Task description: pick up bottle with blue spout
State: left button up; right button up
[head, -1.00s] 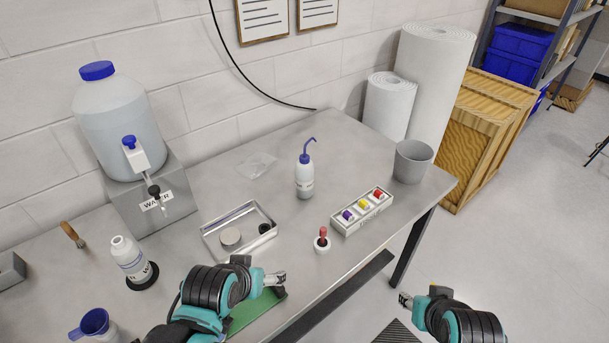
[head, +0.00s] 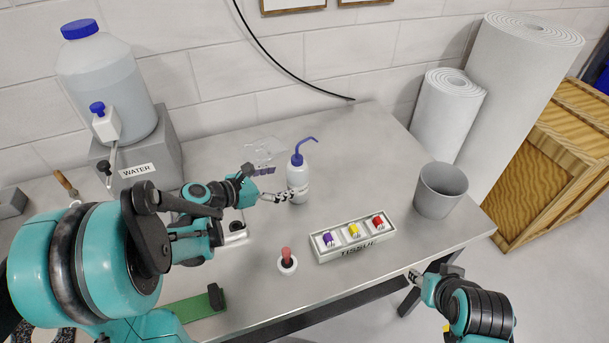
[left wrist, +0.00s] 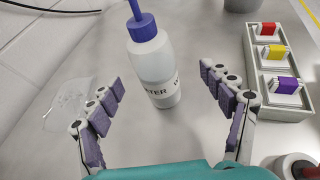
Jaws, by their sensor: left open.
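The white bottle with the blue spout (head: 300,180) stands upright on the grey metal table (head: 380,150). Its bent blue spout points to the right in the head view. My left gripper (head: 280,185) reaches it from the left and is open. In the left wrist view the bottle (left wrist: 152,65) stands ahead, between and beyond the spread fingers (left wrist: 160,95), with no clear contact. In the head view a finger covers part of the bottle's label. My right gripper (head: 413,277) is at the table's front edge, away from the bottle; its jaw opening is too small to read.
A tray marked TISSUE (head: 345,253) with purple, yellow and red items lies right of the bottle. A red-topped dropper bottle (head: 287,262) stands in front. A grey bin (head: 440,190) is at the right. A large water jug (head: 108,85) stands at the left. A clear plastic sheet (left wrist: 65,105) lies near the bottle.

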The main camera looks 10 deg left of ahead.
aim_at(289, 178)
pick_arm(q)
jog(key=shift+b+x, duration=0.3)
jog(key=shift+x, duration=0.6)
jog(key=shift+w+d+f+b, duration=0.15)
jog(key=shift+w+f+b, duration=0.2)
jog(key=shift+w, duration=0.25)
jog(key=x, duration=0.2)
jog(key=b+x, duration=0.1)
jog(key=x, duration=0.1)
jog(key=shift+a+f+b, duration=0.1)
jog(key=shift+a+b, duration=0.15)
jog(key=shift+b, duration=0.05)
jog(key=shift+w+d+f, duration=0.1)
jog(key=shift+w+d, duration=0.1)
jog(key=shift+w, duration=0.2)
jog(key=shift+c, duration=0.9)
jog(key=c, duration=0.7)
